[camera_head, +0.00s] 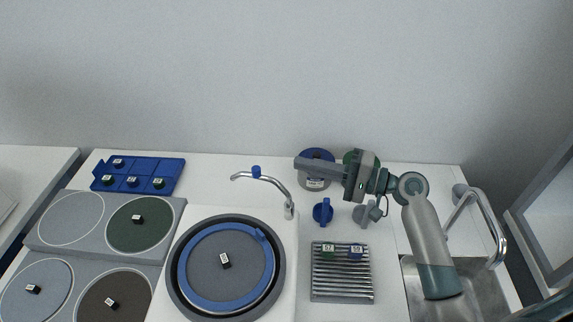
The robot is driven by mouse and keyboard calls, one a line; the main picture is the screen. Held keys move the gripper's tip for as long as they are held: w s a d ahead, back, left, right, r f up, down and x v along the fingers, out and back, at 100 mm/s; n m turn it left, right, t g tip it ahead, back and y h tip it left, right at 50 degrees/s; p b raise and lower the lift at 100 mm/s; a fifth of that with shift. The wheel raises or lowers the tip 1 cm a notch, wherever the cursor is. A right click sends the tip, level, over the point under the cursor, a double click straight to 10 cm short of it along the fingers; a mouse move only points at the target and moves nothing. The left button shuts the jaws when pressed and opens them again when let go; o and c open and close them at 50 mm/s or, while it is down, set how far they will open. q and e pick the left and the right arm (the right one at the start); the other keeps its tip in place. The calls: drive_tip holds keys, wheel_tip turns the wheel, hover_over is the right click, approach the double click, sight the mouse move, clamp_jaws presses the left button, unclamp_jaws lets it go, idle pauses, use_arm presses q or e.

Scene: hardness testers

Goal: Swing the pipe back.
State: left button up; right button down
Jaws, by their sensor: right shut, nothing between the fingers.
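A thin chrome pipe (272,180) rises from a post at the back right corner of the white machine with the round disc (175,270). It reaches left behind the disc, and its spout end is at the far left. A blue knob (256,171) sits on its top. My right gripper (299,163) is shut and empty, its fingers pointing left, to the right of the pipe and apart from it in the picture. It partly covers a blue-and-grey round container behind it. My left gripper is not in view.
A blue rack (172,173) with small labelled samples stands at the back left. A ribbed grey tray (343,298) holds two labelled samples. Blue (322,212) and grey knobs stand behind it. A sink with a chrome faucet (486,218) is at the right. A grey wall rises behind.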

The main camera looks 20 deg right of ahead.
drive_tip(key=w+a+p, duration=0.2)
drive_tip(key=a, duration=0.7)
drive_tip(key=shift+p, duration=0.3)
idle(0.5)
